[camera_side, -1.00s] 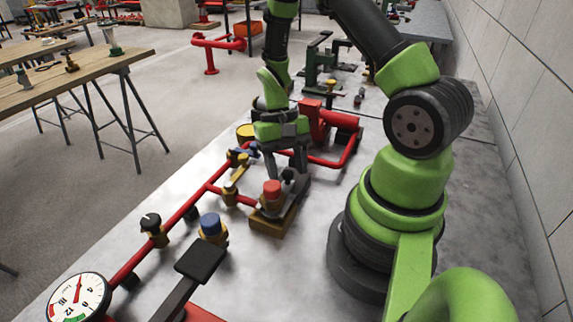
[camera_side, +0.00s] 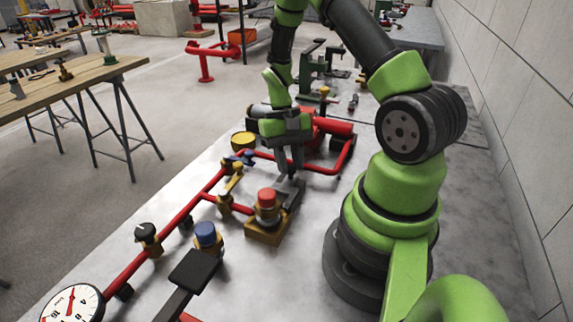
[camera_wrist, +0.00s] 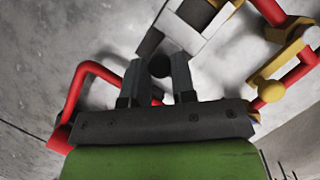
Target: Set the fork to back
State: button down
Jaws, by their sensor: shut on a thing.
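The fork looks to be the dark lever with a round black knob (camera_wrist: 160,66); I cannot make out its full shape. It rises at the grey slotted plate (camera_side: 288,194) behind the red-capped fitting (camera_side: 266,200) on its brass block (camera_side: 268,234). My gripper (camera_side: 291,172) points down at the plate's far end. In the wrist view my gripper (camera_wrist: 159,72) has its two fingers on either side of the knob, shut on it. In the side view the fingers mostly hide the knob.
Red pipes (camera_side: 178,217) with brass valves run along the left of the block. A blue-capped fitting (camera_side: 206,236), a black-knobbed valve (camera_side: 147,232) and a pressure gauge (camera_side: 72,303) stand nearer the camera. A red cylinder (camera_side: 333,127) lies behind my gripper.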

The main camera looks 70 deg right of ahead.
jog(key=shift+d, duration=0.25)
jog(key=c, duration=0.9)
grip_release()
jog(key=shift+c, duration=0.2)
jog(key=v, duration=1)
jog(key=shift+a+r, duration=0.1)
jog(key=shift+a, duration=0.1)
jog(key=a+r+n+t+h, duration=0.2)
jog(key=a+r+t, duration=0.2)
jog(key=a+r, duration=0.5)
jog(key=s+a+r+n+t, duration=0.3)
jog(key=s+a+r+t, duration=0.3)
jog(key=s+a+r, duration=0.1)
jog(key=shift+s+a+y, duration=0.3)
jog(key=shift+s+a, duration=0.25)
jog(key=shift+s, duration=0.4)
